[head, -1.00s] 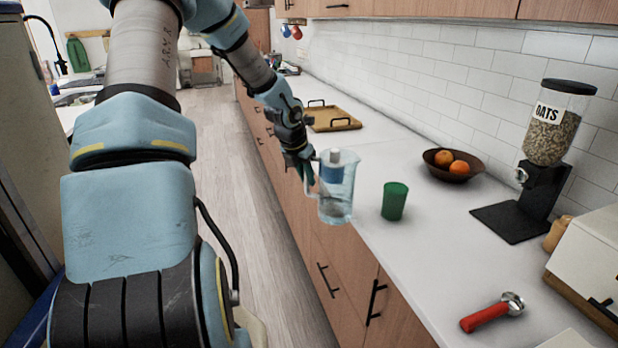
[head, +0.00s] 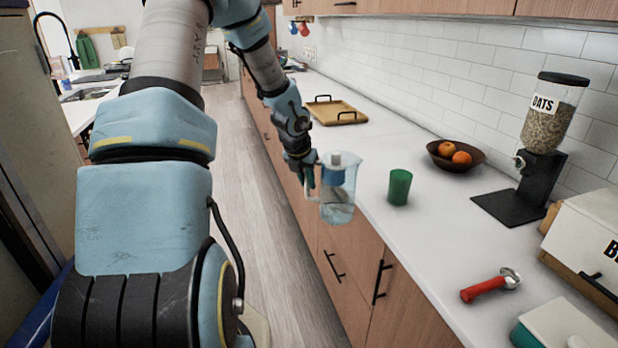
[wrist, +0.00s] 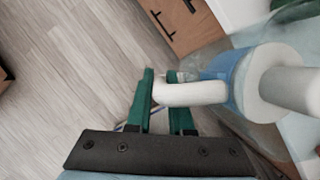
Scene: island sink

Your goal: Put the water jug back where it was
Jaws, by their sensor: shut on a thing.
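The water jug (head: 338,200) is clear, with a blue and white filter inside and some water at the bottom. It is held roughly upright near the counter's front edge in the head view. My gripper (head: 308,183) is to its left, shut on its white handle. In the wrist view the green fingers of my gripper (wrist: 162,100) close on the white handle (wrist: 195,92), and the jug's blue filter (wrist: 235,80) is right of them. Whether the jug's base touches anything cannot be told.
A green cup (head: 400,187) stands on the white counter (head: 430,240) just right of the jug. Behind are a wooden tray (head: 337,112), a fruit bowl (head: 440,158) and an oats dispenser (head: 545,140). A red-handled tool (head: 488,287) lies nearer. Wooden floor (head: 240,200) is open at left.

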